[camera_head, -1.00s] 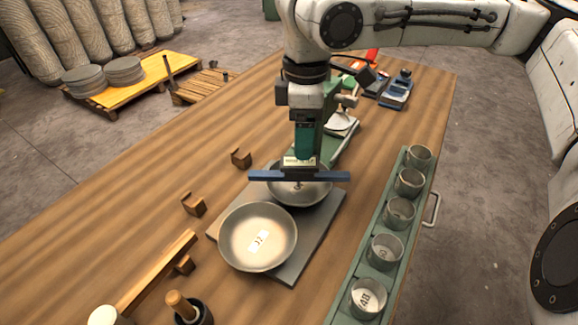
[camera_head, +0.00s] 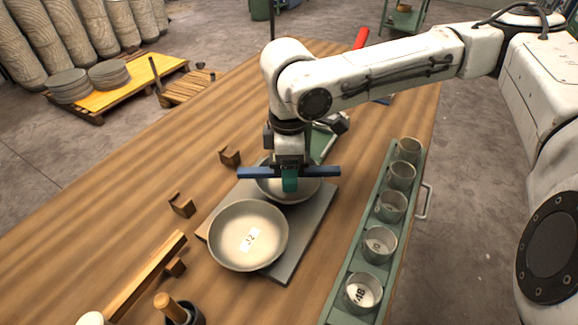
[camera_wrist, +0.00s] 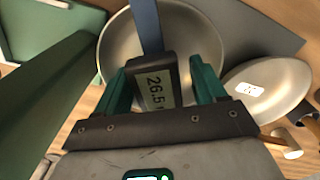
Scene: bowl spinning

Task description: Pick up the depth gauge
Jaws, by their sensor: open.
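The depth gauge (camera_head: 325,172) has a long blue bar lying across the rear metal bowl (camera_head: 309,189). In the wrist view the gauge (camera_wrist: 147,25) also shows a dark body with a display reading about 26.5. My gripper (camera_head: 290,181) is down over the gauge's middle. In the wrist view my gripper (camera_wrist: 163,82) is open, with one green finger on each side of the display body. I see gaps between fingers and body, so it is not clamped. The gauge's lower part is hidden behind its body and my gripper.
A front bowl (camera_head: 236,246) with a paper label sits beside the rear bowl on a grey board (camera_head: 296,247). A green tray (camera_head: 338,302) with several metal cups stands to the right. Wooden blocks (camera_head: 181,206) and a long wooden piece (camera_head: 147,277) lie to the left.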

